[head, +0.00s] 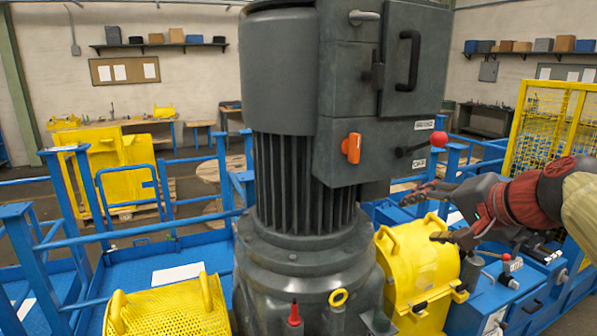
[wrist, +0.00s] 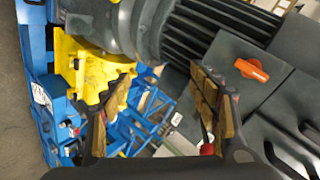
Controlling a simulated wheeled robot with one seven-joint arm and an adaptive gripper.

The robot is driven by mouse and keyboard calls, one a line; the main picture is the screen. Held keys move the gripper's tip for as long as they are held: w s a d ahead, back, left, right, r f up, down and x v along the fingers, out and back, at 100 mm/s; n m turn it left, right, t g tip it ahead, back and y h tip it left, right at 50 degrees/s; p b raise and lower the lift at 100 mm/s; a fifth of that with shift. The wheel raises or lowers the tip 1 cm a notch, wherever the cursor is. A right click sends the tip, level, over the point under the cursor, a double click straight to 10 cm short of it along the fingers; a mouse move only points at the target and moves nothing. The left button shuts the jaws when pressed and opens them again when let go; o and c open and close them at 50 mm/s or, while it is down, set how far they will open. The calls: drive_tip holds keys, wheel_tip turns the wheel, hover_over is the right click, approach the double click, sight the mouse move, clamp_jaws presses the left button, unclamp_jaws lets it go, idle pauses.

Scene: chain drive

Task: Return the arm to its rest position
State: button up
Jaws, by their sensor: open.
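My gripper (head: 420,216) is at the right of the head view, in front of the grey motor and above the yellow guard (head: 412,262). Its two fingers are spread apart with nothing between them. The wrist view also shows my gripper (wrist: 165,95), with tan pads on both fingers and an empty gap. My arm reaches in from the right edge of the head view. The gripper appears close to the grey control box (head: 395,95), but I cannot tell the exact gap.
The large grey motor (head: 300,180) fills the middle. A red-knobbed lever (head: 438,139) and orange switch (head: 351,148) stick out from its box. Blue railings (head: 150,232) surround the platform. A yellow mesh cage (head: 552,120) stands at the back right.

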drive_tip(key=s+a+f+n+g+h, duration=0.1)
drive_tip(key=s+a+f+n+g, duration=0.1)
drive_tip(key=s+f, duration=1)
drive_tip(key=s+a+f+n+g+h, duration=0.2)
drive_tip(key=s+f+n, duration=0.5)
drive_tip(key=s+f, duration=0.4)
drive_tip(key=shift+s+a+f+g, duration=0.35)
drive_tip(key=shift+a+f+g, duration=0.25)
drive_tip(key=shift+a+f, duration=0.45)
drive_tip(key=shift+a+r, duration=0.1)
drive_tip(key=shift+c, duration=0.3)
